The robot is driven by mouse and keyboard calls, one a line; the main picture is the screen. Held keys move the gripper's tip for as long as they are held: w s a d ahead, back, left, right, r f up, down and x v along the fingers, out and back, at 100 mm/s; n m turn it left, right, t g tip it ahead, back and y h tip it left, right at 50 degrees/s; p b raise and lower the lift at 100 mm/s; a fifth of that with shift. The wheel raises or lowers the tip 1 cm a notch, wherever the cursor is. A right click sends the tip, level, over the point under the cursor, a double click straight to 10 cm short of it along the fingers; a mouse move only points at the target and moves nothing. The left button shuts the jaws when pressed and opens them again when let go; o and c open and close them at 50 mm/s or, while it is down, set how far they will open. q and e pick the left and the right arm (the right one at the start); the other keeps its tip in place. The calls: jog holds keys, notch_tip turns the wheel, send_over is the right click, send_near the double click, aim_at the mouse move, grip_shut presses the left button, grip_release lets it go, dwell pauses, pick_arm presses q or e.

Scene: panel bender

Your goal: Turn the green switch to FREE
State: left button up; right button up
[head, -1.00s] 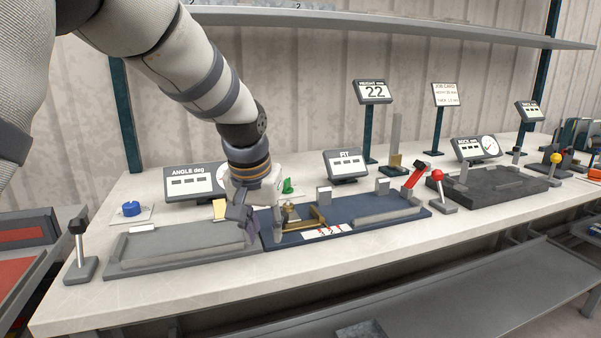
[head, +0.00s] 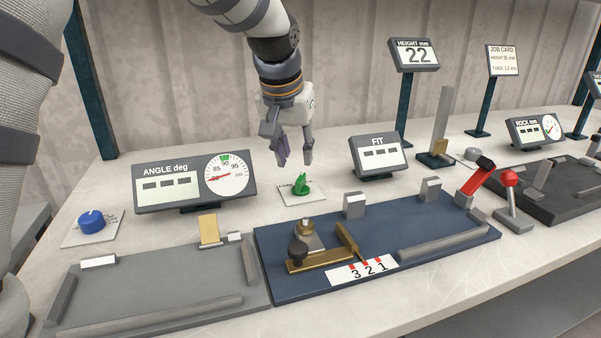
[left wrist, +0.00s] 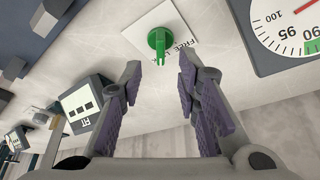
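The green switch (head: 300,185) is a knob on a small white plate (head: 290,198) on the bench, between the angle display and the FIT display. In the left wrist view the green switch (left wrist: 160,42) shows with lettering that reads partly as FREE beside it. My left gripper (head: 293,160) hangs above and just behind the switch, fingers pointing down, open and empty. In the left wrist view its two purple-padded fingers (left wrist: 158,85) stand apart, with the switch beyond the gap, not touched. My right gripper is not in view.
The angle display (head: 165,188) with its dial stands left of the switch, the FIT display (head: 377,152) right. A blue knob (head: 92,222) is at far left. The blue fixture (head: 340,285) with brass parts lies in front. A red-handled lever (head: 510,190) stands at right.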

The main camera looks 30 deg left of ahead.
aim_at(300, 178)
pick_arm(q)
jog(key=x, duration=0.8)
jog(key=shift+b, duration=0.3)
jog(key=shift+r, duration=0.1)
grip_shut()
